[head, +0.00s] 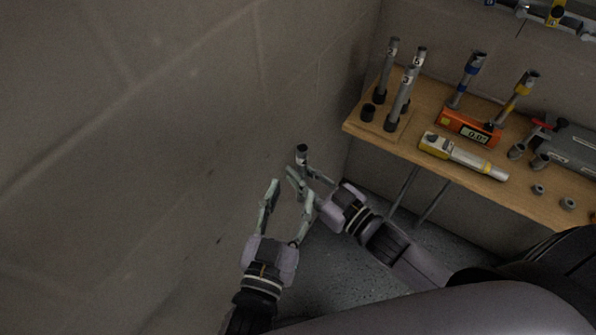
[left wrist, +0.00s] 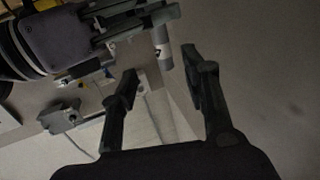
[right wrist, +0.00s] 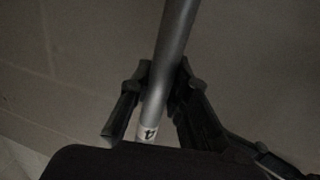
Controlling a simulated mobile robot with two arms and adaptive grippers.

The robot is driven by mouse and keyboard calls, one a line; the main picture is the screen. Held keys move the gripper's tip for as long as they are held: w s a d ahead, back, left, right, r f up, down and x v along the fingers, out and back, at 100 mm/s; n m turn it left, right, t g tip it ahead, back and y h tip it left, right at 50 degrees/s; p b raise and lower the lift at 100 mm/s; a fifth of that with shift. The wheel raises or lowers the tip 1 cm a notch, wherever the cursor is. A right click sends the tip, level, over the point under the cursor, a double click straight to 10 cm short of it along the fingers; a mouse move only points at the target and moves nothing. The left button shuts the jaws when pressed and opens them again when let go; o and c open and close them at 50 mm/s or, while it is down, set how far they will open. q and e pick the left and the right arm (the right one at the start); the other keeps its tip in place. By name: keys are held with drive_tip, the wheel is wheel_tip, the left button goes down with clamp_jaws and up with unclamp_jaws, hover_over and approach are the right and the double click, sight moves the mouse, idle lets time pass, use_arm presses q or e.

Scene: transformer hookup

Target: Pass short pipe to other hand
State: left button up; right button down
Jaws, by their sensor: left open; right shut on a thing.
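The short pipe is a grey metal tube. Its dark-rimmed top end (head: 301,150) stands up above my right gripper (head: 298,172) in the head view. In the right wrist view the pipe (right wrist: 174,42) runs between the shut fingers (right wrist: 163,85), with a white "4" label beside them. My left gripper (head: 291,192) is open and empty, just below the right one, fingers pointing up. In the left wrist view a labelled part of the pipe (left wrist: 163,46) shows beyond the open left fingers (left wrist: 160,75), beside my right gripper (left wrist: 135,22). I cannot tell whether it lies between them.
A wooden shelf (head: 425,150) at the right carries several upright pipes (head: 402,97), an orange meter (head: 468,127), a yellow-and-grey tool (head: 463,156) and a grey clamp-like device (head: 570,145). A block wall (head: 130,170) fills the left. The space around the grippers looks free.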

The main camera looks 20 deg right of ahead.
sight(303, 164)
use_arm(q)
drive_tip(key=x, duration=0.9)
drive_tip(key=shift+w+d, duration=0.15)
drive_tip(key=shift+w, duration=0.15)
drive_tip(key=shift+c, duration=0.6)
drive_tip(key=shift+s+d, duration=0.1)
clamp_jaws()
use_arm(e)
drive_tip(key=c, duration=1.4)
unclamp_jaws()
